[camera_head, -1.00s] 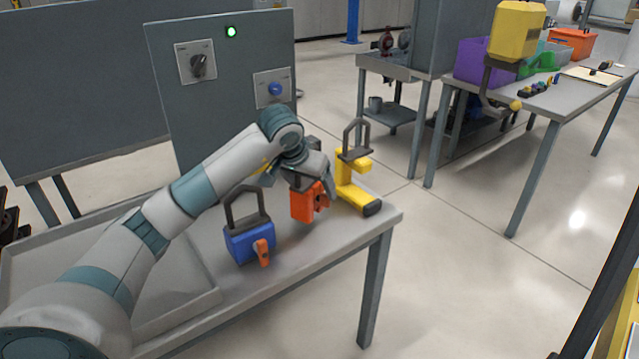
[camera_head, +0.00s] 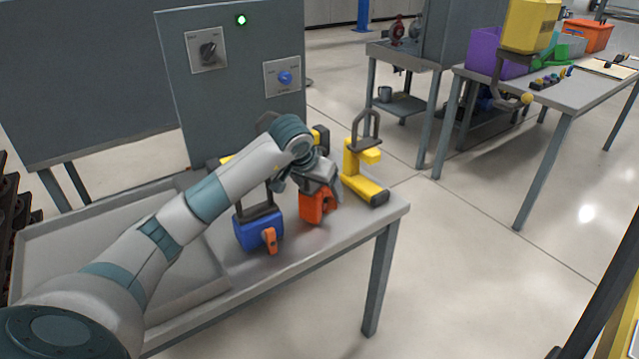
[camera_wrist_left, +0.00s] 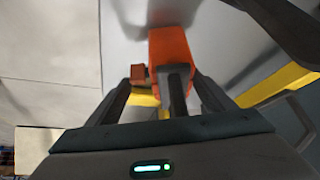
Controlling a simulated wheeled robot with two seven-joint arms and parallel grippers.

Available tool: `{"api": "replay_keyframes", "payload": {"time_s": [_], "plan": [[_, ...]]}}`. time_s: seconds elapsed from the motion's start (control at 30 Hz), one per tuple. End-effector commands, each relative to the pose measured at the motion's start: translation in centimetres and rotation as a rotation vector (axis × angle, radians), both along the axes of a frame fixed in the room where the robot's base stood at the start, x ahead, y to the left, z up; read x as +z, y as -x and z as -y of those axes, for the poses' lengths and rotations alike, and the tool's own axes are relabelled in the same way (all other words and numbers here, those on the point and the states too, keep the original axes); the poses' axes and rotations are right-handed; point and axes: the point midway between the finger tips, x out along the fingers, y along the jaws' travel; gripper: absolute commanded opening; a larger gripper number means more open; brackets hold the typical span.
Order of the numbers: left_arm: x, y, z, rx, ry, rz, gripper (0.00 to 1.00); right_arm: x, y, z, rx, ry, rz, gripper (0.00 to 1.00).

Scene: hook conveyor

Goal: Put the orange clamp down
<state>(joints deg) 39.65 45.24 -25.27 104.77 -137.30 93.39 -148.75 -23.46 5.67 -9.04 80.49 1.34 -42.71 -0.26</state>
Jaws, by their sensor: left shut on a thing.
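The orange clamp (camera_head: 313,207) is held in my left gripper (camera_head: 322,183) over the right part of the grey table, between the blue clamp and the yellow clamp. My left gripper is shut on it. The clamp's bottom is at or very close to the tabletop; I cannot tell whether it touches. In the left wrist view the orange clamp (camera_wrist_left: 171,52) shows between and beyond the fingers. My right gripper is not in view.
A blue clamp (camera_head: 257,232) stands just left on the grey table (camera_head: 290,262). A yellow clamp (camera_head: 364,184) stands close on the right. More yellow parts show partly behind my arm. A control box (camera_head: 232,75) with a green light rises behind.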

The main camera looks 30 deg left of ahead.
Motion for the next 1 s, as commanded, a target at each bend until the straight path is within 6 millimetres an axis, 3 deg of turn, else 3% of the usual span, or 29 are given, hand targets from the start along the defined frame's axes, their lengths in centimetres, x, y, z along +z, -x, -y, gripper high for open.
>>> {"api": "replay_keyframes", "payload": {"time_s": [0.33,0.37,0.43,0.83,1.0], "plan": [[0.2,-0.1,0.0,0.000,0.000,0.007,0.13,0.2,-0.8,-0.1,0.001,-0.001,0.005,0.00],[-0.1,0.0,0.0,-0.001,0.000,0.000,0.80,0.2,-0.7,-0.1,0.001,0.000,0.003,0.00],[-0.1,0.0,0.0,-0.001,0.000,0.000,0.95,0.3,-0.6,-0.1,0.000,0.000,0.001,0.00],[0.0,0.0,0.0,-0.001,0.000,0.000,0.95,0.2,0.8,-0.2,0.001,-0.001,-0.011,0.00],[1.2,0.6,0.1,-0.002,-0.002,0.002,0.95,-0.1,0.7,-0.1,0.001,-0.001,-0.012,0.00]]}}
